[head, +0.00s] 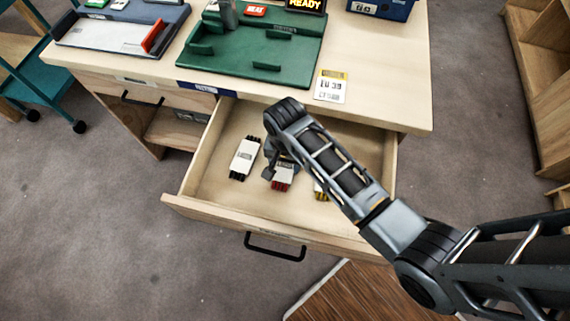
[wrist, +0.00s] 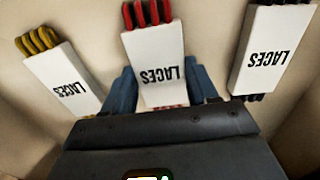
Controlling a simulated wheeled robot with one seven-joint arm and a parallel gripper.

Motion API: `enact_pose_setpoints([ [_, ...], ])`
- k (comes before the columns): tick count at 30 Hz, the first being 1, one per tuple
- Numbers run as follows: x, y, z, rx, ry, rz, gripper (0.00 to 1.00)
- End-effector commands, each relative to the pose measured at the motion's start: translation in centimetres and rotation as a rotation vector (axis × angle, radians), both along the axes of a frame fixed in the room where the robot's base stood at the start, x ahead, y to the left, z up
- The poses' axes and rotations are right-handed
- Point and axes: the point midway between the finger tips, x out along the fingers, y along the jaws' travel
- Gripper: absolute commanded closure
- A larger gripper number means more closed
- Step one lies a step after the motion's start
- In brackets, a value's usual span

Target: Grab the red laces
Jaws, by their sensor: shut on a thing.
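The red laces (wrist: 152,68) are a white sleeve marked LACES with red loops at both ends. In the wrist view they sit between the two blue fingers of my gripper (wrist: 162,90), which is shut on the sleeve's sides. In the head view the red laces (head: 281,182) show below my gripper (head: 278,170), inside the open drawer (head: 212,190). My arm hides part of them there. I cannot tell whether they touch the drawer floor.
Black laces (head: 243,158) lie to the left in the drawer, and yellow laces (head: 320,191) lie to the right, partly behind my arm. The drawer walls enclose all three. The desk top (head: 385,75) above holds a green tray (head: 245,50).

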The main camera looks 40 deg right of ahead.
Motion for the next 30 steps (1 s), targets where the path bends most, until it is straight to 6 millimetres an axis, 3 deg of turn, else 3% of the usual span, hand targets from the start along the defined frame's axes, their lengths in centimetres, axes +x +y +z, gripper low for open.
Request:
enact_pose_setpoints([
  [7, 0.0, 0.0, 0.0, 0.000, 0.000, 0.000, 0.71],
  [17, 0.0, 0.0, 0.7, 0.000, -0.001, 0.000, 0.71],
  [30, 0.1, 0.0, 8.4, 0.000, -0.003, 0.000, 0.71],
])
